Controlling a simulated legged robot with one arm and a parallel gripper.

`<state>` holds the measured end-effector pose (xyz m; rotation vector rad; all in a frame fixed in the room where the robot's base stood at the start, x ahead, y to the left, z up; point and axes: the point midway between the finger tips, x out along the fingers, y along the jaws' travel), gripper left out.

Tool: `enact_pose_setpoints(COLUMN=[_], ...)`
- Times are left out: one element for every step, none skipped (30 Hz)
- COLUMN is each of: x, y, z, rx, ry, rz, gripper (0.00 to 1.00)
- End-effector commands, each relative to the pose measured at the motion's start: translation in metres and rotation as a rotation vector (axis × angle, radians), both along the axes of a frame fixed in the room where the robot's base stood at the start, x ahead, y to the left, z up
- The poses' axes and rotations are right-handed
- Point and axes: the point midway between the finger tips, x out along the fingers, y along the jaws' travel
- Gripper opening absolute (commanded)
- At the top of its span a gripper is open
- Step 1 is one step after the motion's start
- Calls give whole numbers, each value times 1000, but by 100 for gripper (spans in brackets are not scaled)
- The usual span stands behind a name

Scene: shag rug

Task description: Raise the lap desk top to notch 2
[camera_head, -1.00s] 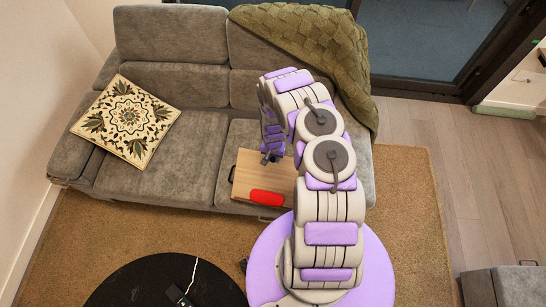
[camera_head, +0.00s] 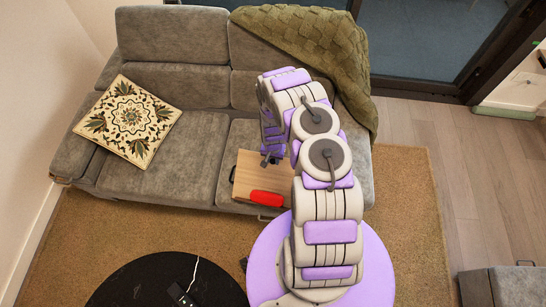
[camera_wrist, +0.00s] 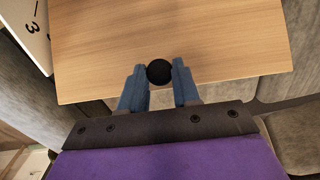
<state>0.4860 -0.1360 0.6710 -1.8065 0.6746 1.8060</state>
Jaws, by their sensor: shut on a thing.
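The lap desk's wooden top (camera_head: 246,178) sits on the front of the sofa seat in the head view. It fills much of the wrist view (camera_wrist: 180,35). A black round knob (camera_wrist: 159,72) is at the top's near edge in the wrist view. My gripper (camera_wrist: 160,80) has its two blue fingers on either side of this knob, shut on it. In the head view my gripper (camera_head: 268,160) is over the wooden top, and the knob is hidden. A white plate (camera_wrist: 28,28) marked with a 3 and a dash stands at the top's left in the wrist view; other marks are not visible.
A red object (camera_head: 267,198) lies at the wooden top's lower edge. The grey sofa (camera_head: 160,175) holds a patterned cushion (camera_head: 129,121) and a green blanket (camera_head: 320,50). A round black table (camera_head: 150,285) stands at lower left. The rug at right is clear.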

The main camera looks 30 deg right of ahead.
Motion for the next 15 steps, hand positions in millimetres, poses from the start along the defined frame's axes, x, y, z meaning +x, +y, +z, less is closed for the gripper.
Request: enact_pose_setpoints(x=[-1,-1,-1,-1,-1,-1,-1,-1,-1,-1,-1,-1,-1,-1,-1], y=[0,0,0,0,0,0,0,0,0,0,0,0,0,0,0], z=[-1,-1,-1,-1,-1,-1,-1,-1,-1,-1,-1,-1,-1,-1,-1], rx=[1,1,1,1,1,1,1,1,1,1,1,1,1,1,1], ry=[2,2,2,3,2,3,2,2,2,2,2,2,2,2,2], rz=[-1,-1,-1,-1,-1,-1,-1,-1,-1,-1,-1,0,0,0,0], gripper=[0,0,33,36,39,42,45,48,52,55,56,56,56,56,56])
